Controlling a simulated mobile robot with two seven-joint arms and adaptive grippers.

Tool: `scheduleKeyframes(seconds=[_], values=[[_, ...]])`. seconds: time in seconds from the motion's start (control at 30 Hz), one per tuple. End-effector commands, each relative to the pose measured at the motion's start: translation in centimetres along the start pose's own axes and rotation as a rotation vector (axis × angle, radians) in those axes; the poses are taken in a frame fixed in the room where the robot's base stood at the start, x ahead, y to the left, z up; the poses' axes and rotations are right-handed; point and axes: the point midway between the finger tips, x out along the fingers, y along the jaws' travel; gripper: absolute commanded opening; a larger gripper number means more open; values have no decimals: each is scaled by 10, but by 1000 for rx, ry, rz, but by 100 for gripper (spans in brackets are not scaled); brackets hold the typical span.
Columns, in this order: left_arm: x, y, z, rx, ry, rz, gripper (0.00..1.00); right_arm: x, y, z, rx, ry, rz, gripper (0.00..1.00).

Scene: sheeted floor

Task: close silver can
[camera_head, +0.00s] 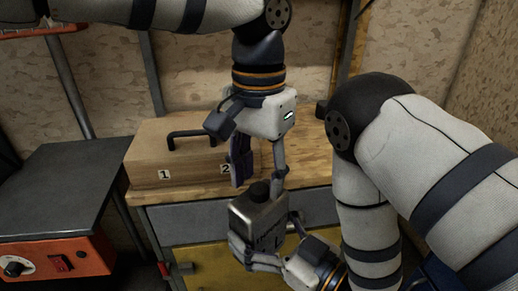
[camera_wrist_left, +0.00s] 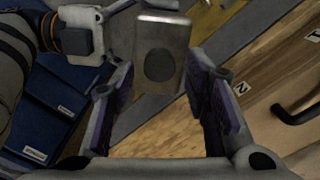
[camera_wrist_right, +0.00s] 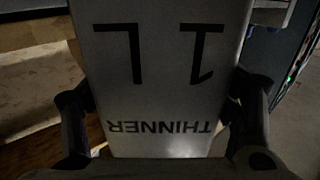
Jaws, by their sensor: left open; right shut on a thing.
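The silver can (camera_head: 258,222) is held up in front of the workbench, tilted a little. A black round cap (camera_head: 260,191) sits on its top; I cannot tell how tight it is. My right gripper (camera_head: 268,245) is shut on the can's sides from below. In the right wrist view the can (camera_wrist_right: 165,75) shows "THINNER" and "1 L" between the fingers. My left gripper (camera_head: 260,176) is open just above the can, pointing down, with its fingers either side of the cap. The left wrist view shows the can's top and dark cap (camera_wrist_left: 160,65) beyond the open fingers.
A wooden box (camera_head: 175,150) with a dark handle and labels 1 and 2 stands on the workbench (camera_head: 310,160), close to my left gripper. A dark-topped cabinet with an orange front (camera_head: 60,262) stands at left. Drawers lie below the bench top.

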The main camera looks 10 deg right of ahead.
Motion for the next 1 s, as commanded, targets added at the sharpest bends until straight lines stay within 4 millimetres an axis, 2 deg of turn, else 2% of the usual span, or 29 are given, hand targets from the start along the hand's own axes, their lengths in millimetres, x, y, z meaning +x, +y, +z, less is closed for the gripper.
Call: scheduleKeyframes(seconds=[0.17,0.43,0.47,0.63,0.9,0.93,1.0], values=[[13,0,0,0,2,-1,42,0,0,-2,-2,7,0,1],[14,0,0,0,3,-2,42,0,0,-2,-2,7,0,1],[14,0,0,0,3,-2,40,0,0,-2,-2,7,0,1],[14,0,0,0,3,-2,2,0,0,-2,-2,6,0,1],[14,0,0,0,3,-3,0,0,0,-2,-2,6,0,1],[14,0,0,0,3,-3,32,0,0,-2,-2,6,0,1],[14,0,0,0,3,-3,48,0,0,-2,-2,6,0,1]])
